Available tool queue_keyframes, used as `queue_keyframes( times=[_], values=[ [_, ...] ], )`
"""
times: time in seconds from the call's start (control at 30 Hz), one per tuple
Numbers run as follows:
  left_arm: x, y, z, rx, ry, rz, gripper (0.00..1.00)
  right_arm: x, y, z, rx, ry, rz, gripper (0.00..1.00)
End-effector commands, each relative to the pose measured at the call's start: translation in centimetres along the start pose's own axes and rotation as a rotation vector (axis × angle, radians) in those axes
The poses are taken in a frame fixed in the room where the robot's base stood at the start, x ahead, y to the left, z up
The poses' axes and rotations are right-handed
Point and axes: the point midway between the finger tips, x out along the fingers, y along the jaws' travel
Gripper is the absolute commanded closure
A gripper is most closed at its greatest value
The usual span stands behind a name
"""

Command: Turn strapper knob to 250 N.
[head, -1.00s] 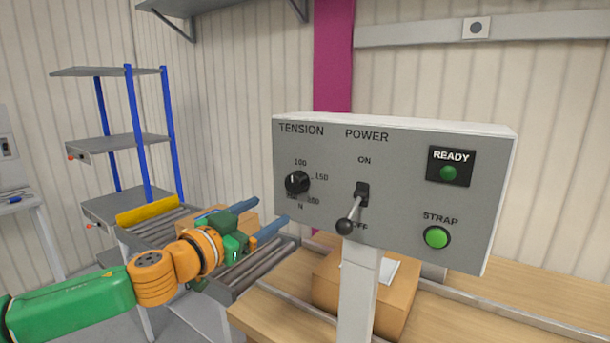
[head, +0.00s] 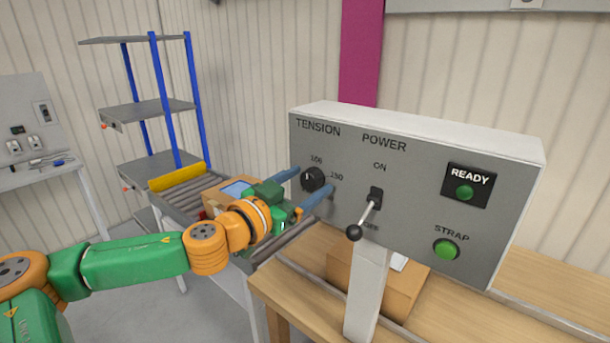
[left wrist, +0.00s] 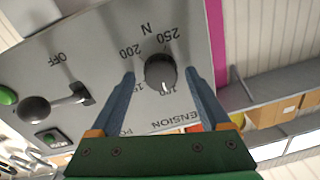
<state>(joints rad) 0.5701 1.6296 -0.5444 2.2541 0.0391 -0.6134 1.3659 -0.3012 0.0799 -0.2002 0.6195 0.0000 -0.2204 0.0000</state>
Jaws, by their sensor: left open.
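The black tension knob (head: 313,179) is on the left of the grey strapper panel (head: 420,200). In the left wrist view the knob (left wrist: 160,70) has a white pointer mark facing the 100 label. The 250 and N labels lie on the knob's far side from that mark in this view. My left gripper (head: 314,182) is open, with its blue fingers reaching to either side of the knob. In the left wrist view the gripper's fingers (left wrist: 160,78) flank the knob with visible gaps. The fingers hide the lower scale in the head view. My right gripper is out of view.
The power lever (head: 366,214) sticks out right of the knob, its ball end low near OFF. A green strap button (head: 446,249) and green READY lamp (head: 464,192) are farther right. A roller conveyor (head: 190,190) and carton (head: 228,192) lie behind my left arm.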

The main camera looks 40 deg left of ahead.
Motion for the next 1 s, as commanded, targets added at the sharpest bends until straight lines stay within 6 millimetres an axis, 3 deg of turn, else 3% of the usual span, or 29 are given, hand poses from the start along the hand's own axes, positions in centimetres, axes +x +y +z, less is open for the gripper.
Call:
queue_keyframes(
  times=[0.13,0.17,0.43,0.77,1.0],
  values=[
    [0.0,0.0,0.08,0.0,0.0,0.0,0.2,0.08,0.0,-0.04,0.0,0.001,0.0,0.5],
    [-0.01,0.0,0.08,0.0,0.0,0.0,0.25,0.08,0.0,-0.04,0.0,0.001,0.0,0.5],
    [-0.01,-0.02,0.05,0.0,0.0,-0.001,0.98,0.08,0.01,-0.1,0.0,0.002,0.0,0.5],
    [-0.02,0.0,0.07,0.046,0.003,-0.001,1.0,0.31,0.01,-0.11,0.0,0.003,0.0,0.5],
    [-0.02,0.07,0.16,0.205,0.01,-0.003,1.0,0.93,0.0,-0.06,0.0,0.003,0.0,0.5]
  ],
)
